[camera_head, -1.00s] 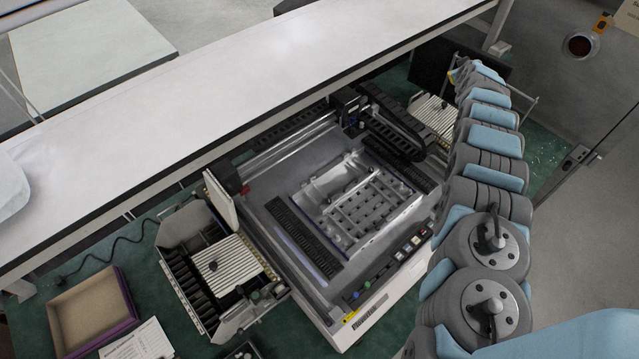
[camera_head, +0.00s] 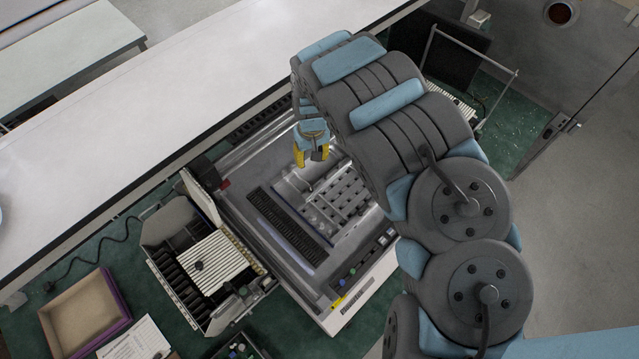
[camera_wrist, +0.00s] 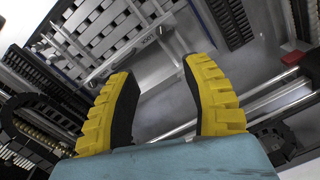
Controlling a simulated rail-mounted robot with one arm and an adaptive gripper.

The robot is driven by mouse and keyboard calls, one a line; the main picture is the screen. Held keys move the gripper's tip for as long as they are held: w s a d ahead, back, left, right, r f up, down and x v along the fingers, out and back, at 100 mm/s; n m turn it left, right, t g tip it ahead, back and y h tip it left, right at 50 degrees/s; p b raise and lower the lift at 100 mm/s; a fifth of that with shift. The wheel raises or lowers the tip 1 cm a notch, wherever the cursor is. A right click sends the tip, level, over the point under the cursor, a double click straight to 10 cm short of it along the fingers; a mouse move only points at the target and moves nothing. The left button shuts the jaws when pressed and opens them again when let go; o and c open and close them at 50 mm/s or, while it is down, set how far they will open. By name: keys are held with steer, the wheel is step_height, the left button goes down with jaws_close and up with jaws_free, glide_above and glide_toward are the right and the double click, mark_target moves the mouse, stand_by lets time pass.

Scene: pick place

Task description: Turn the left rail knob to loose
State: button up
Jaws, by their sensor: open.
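My gripper (camera_head: 311,156) hangs above the upper part of the machine's work bed, its two yellow fingers pointing down. In the wrist view the fingers (camera_wrist: 157,75) stand wide apart, open, with nothing between them. Below them is the bare grey bed and the edge of the metal fixture frame (camera_wrist: 140,44) with its rails. The frame also shows in the head view (camera_head: 318,218), its upper right part hidden by my arm. I cannot clearly make out the left rail knob, nor how it is turned.
A red block (camera_wrist: 292,57) sits near a shiny guide rod (camera_wrist: 275,100). A long white table (camera_head: 150,130) runs behind the machine. A ribbed feeder tray (camera_head: 215,262) stands left of the machine, and an open cardboard box (camera_head: 85,315) lies on the green floor.

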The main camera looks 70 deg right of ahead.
steer(key=b, duration=0.3)
glide_above(311, 188)
step_height(311, 188, down, 9)
steer(key=shift+s+a+r, duration=0.1)
steer(key=shift+f+p, duration=0.5)
steer(key=shift+f, duration=0.3)
steer(key=shift+f+p, duration=0.7)
steer(key=shift+f, duration=2.65)
steer(key=shift+f, duration=0.1)
jaws_close()
